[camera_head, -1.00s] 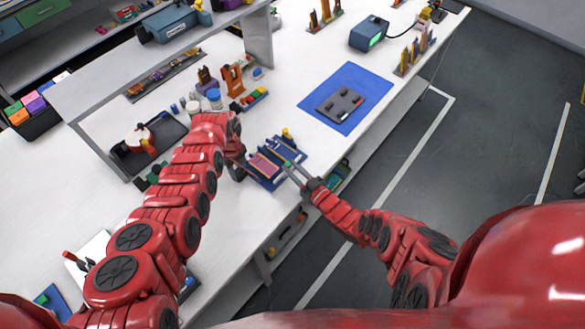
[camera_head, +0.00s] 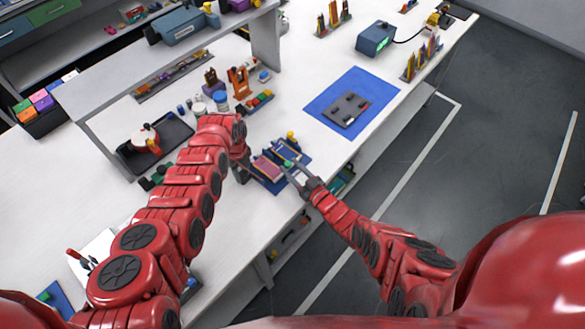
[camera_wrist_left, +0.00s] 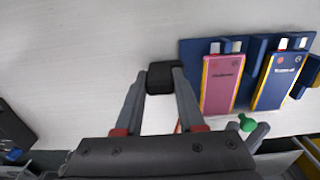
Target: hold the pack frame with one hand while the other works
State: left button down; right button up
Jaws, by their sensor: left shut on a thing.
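The blue pack frame (camera_head: 276,186) lies on the white bench. It holds a pink pouch cell (camera_wrist_left: 222,85) and a dark blue pouch cell (camera_wrist_left: 277,82) with yellow edges, side by side. My left gripper (camera_wrist_left: 161,79) is shut on a small black block at the frame's left side; the wrist view shows the block between the fingertips. My right gripper (camera_head: 291,170) is at the frame's near right side. A small green piece (camera_wrist_left: 246,123) shows by its fingers; I cannot tell whether it is gripped.
A blue mat (camera_head: 384,94) with a grey plate (camera_head: 345,109) lies to the right. A teal box (camera_head: 376,37) stands behind it. A black tray (camera_head: 181,128), small jars and an orange stand (camera_head: 238,80) are further back. The bench's front edge is close to the frame.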

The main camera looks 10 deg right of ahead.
jog(key=shift+o, duration=0.5)
jog(key=shift+v, duration=1)
jog(key=v, duration=1)
pick_arm(q)
jog(key=shift+c, duration=2.2)
grip_release()
jog(key=shift+r, duration=0.1)
